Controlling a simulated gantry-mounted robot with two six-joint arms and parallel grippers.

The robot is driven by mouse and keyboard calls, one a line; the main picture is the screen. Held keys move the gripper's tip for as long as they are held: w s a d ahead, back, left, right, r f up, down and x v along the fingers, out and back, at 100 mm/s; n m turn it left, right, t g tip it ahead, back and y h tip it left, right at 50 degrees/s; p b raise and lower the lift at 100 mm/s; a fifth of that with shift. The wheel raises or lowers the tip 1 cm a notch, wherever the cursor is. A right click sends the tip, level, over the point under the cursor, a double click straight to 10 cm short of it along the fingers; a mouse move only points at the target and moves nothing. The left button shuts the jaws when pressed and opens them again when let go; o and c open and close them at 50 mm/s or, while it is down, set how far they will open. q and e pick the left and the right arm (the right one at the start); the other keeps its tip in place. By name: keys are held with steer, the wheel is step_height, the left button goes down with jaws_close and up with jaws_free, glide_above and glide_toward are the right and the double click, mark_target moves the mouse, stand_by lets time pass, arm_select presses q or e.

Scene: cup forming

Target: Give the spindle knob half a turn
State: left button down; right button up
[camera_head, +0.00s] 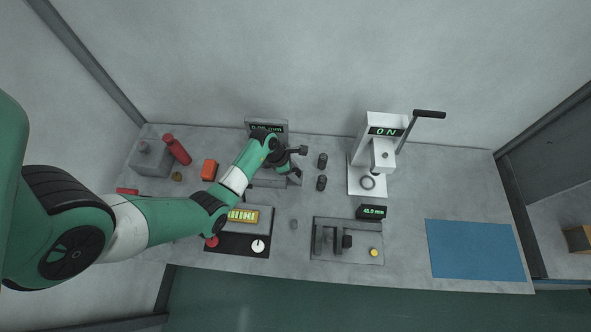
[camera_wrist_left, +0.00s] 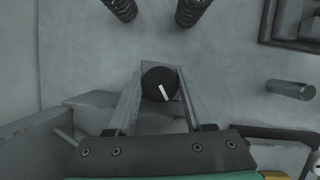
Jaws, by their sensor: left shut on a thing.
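The spindle knob (camera_wrist_left: 158,80) is a round black knob with a white pointer line, seen in the left wrist view. Its line points down and slightly right in that view. My left gripper (camera_wrist_left: 157,88) has one finger on each side of the knob and is shut on it. In the head view my left gripper (camera_head: 293,168) is over the grey device with a green display (camera_head: 267,127) at the back of the bench. The knob cannot be made out there, with the arm and gripper covering that part. My right gripper is not in view.
Two dark ribbed cylinders (camera_head: 322,160) stand right of my gripper. Further right is a white press (camera_head: 367,178) with a raised lever. A grey fixture (camera_head: 347,252) and a control panel (camera_head: 237,245) lie nearer the front. A blue mat (camera_head: 475,250) at right is clear.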

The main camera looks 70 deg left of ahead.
arm_select(q)
steer(key=shift+c, duration=1.5)
jaws_free()
steer(key=p+v, duration=0.4)
steer(key=v, duration=0.7)
steer(key=shift+p, duration=0.3)
steer(key=shift+s+r, duration=0.2)
steer(key=shift+r, duration=0.05)
